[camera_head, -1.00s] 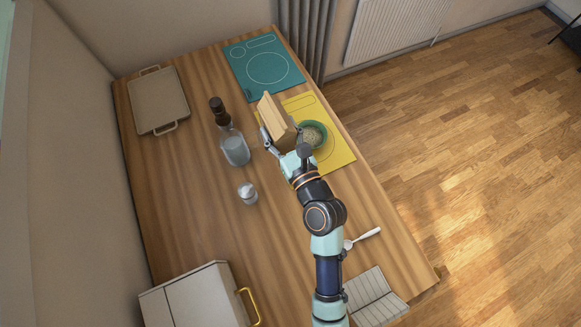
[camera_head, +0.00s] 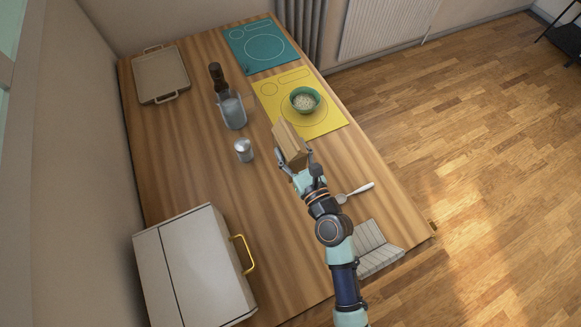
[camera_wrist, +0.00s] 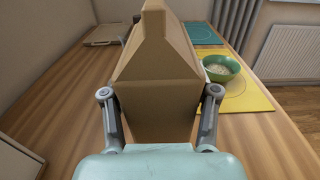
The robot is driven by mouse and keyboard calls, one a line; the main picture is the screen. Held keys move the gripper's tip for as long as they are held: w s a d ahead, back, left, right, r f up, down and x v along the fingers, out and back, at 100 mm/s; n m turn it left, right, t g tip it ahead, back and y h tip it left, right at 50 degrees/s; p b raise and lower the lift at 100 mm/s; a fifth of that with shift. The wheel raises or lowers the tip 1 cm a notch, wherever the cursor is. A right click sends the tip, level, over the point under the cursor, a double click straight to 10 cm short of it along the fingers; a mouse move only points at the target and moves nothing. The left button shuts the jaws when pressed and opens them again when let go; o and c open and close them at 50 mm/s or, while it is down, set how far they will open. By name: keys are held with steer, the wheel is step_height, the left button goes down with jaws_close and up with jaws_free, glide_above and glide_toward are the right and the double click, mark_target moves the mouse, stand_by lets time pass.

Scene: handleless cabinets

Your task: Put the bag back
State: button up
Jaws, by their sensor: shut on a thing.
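The bag (camera_head: 288,143) is a tan-brown, box-like paper bag with a gabled, folded top. My gripper (camera_head: 296,169) is shut on its lower part, one finger on each side. In the wrist view the bag (camera_wrist: 158,75) stands upright and fills the middle, between the two fingers of my gripper (camera_wrist: 160,118). In the head view it is over the middle of the wooden table (camera_head: 190,165), in front of the yellow mat. I cannot tell whether its bottom touches the table.
A green bowl of pale grains (camera_head: 304,100) sits on the yellow mat (camera_head: 322,124). A bottle holder (camera_head: 232,112) and a shaker (camera_head: 244,151) stand left of the bag. A white cabinet with a gold handle (camera_head: 195,270) is at front left. A spoon (camera_head: 355,192) and striped cloth (camera_head: 375,248) lie right.

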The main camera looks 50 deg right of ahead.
step_height(320, 180, down, 10)
steer(key=b, duration=0.6)
steer(key=shift+r, duration=0.4)
steer(key=shift+f, duration=0.2)
steer(key=o, duration=1.4)
steer(key=shift+r, duration=0.2)
steer(key=v, duration=0.7)
steer(key=shift+s+a, duration=0.2)
steer(key=shift+s, duration=0.1)
